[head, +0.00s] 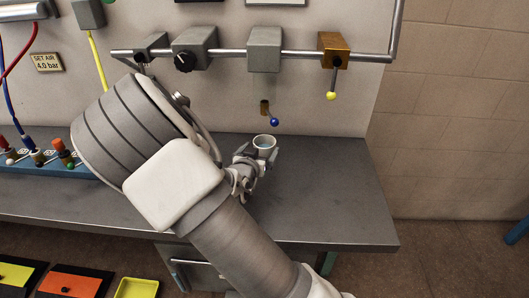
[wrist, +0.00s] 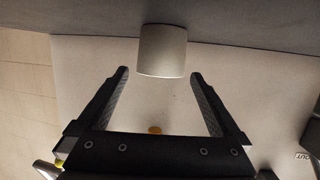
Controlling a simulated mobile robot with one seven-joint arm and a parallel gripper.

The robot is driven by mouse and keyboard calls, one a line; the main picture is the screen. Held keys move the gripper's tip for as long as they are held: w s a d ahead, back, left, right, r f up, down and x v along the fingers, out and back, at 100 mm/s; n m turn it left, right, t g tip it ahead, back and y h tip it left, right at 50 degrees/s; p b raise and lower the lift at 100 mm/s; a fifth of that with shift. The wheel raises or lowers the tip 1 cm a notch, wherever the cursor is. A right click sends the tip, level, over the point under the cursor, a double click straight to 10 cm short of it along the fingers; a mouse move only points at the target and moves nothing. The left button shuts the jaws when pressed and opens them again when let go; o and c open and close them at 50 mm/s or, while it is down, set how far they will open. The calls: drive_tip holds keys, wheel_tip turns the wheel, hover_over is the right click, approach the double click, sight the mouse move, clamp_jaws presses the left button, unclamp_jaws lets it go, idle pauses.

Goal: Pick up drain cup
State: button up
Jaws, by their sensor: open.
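The drain cup (head: 264,141) is a small pale grey cup standing upright on the grey workbench (head: 325,190), below the wall valves. Its open top and bluish inside show in the head view. In the wrist view the cup (wrist: 162,50) is a plain light cylinder, just beyond the fingertips and roughly centred between them. My gripper (wrist: 159,74) is open and empty, with a finger on either side of the cup's near edge and a gap on both sides. In the head view my gripper (head: 255,160) is close by the cup, partly hidden by my arm.
A horizontal pipe with grey valve blocks (head: 265,48) and a brass valve (head: 333,50) runs along the wall above. A blue-tipped lever (head: 274,121) hangs just above the cup. A blue rack of hose fittings (head: 45,163) stands left. The bench right of the cup is clear.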

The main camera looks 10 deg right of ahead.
sight(267, 139)
drive_tip(key=shift+b+x, duration=0.3)
drive_tip(key=shift+x, duration=2.45)
drive_tip(key=shift+r, duration=0.1)
drive_tip(key=c, duration=1.2)
drive_tip(key=shift+c, duration=0.3)
drive_tip(key=shift+r, duration=0.1)
